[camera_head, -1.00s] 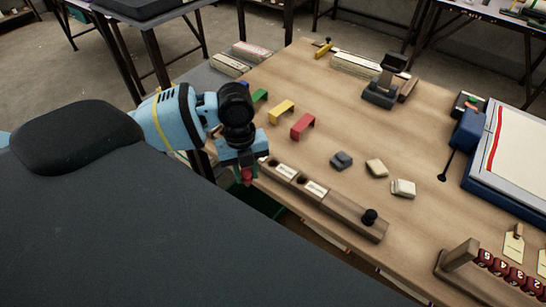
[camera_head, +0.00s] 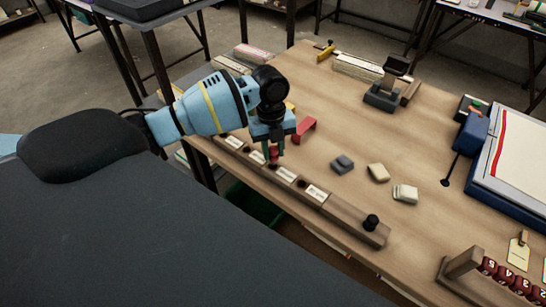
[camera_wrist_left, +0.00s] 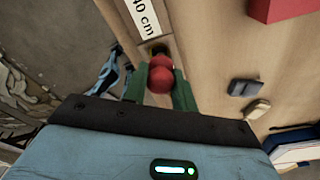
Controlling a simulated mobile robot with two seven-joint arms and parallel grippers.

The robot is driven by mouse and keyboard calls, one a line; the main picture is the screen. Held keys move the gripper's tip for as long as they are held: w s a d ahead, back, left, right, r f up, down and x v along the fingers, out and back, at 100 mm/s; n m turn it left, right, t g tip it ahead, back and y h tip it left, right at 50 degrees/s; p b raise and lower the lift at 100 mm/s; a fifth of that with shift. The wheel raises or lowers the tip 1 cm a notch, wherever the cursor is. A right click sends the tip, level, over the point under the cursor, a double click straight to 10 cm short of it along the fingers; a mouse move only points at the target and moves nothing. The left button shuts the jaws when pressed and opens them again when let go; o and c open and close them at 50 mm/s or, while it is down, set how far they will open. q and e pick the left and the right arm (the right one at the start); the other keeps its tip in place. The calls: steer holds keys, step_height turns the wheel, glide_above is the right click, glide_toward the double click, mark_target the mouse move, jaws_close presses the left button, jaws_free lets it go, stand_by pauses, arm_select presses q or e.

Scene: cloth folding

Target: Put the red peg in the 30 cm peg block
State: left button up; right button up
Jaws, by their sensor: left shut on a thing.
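My left gripper (camera_head: 274,153) is shut on the red peg (camera_head: 273,155) and holds it over the long wooden strip of labelled blocks (camera_head: 343,212) at the table's near edge. In the left wrist view the round red peg (camera_wrist_left: 160,80) sits between the green fingers. A dark hole (camera_wrist_left: 156,47) shows just beyond it, below a white label (camera_wrist_left: 143,14) that seems to read 40 cm. Whether the peg's lower end is above or inside a hole is hidden. The other labels (camera_head: 317,192) are too small to read in the head view. My right gripper is not in view.
A red bridge-shaped piece (camera_head: 305,129) stands just behind the gripper. Grey and pale small blocks (camera_head: 378,172) lie to the right. The table (camera_head: 350,130) is clear between these and the black stand (camera_head: 386,90).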

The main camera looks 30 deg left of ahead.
mark_target(273, 158)
arm_select(q)
steer(key=shift+s+f, duration=0.1)
steer(key=shift+f, duration=1.55)
steer(key=shift+f, duration=0.2)
steer(key=o, duration=1)
steer(key=r, duration=0.8)
steer(key=a+r, duration=0.1)
steer(key=r, duration=0.3)
steer(key=shift+w+a+r, duration=0.1)
steer(key=shift+w+r, duration=0.05)
steer(key=shift+w, duration=0.25)
